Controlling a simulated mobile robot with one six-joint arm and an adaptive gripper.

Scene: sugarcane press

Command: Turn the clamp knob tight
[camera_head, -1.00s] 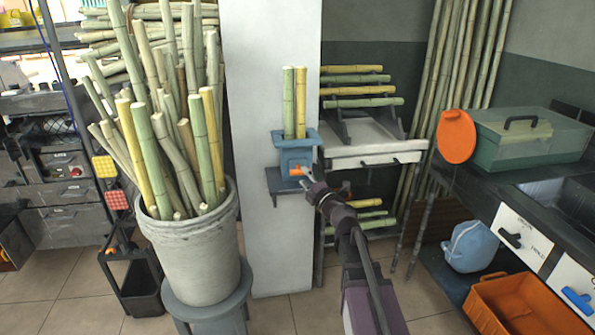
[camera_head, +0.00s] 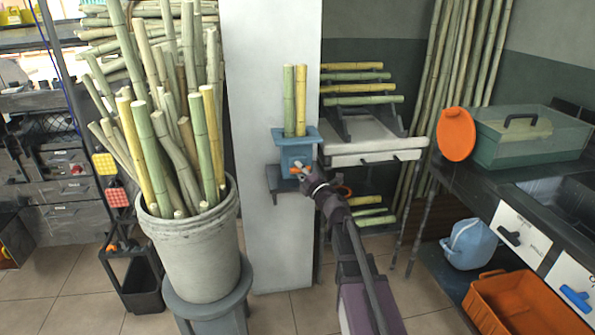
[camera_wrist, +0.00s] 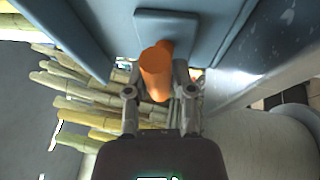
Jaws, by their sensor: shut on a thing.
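The orange clamp knob (camera_wrist: 155,70) sits on the front of a blue clamp box (camera_head: 296,158) fixed to the white pillar. In the wrist view the knob lies between the two fingers of my gripper (camera_wrist: 158,92), which is shut on it. In the head view my gripper (camera_head: 304,173) reaches the box's front from the lower right and covers part of the knob. One green cane (camera_head: 289,100) and one yellow cane (camera_head: 301,100) stand upright in the top of the box.
A bucket of canes (camera_head: 190,255) on a stool stands left of the pillar. A rack with canes and a white shelf (camera_head: 375,150) is close behind on the right. A counter with a green box (camera_head: 530,140) is at the right.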

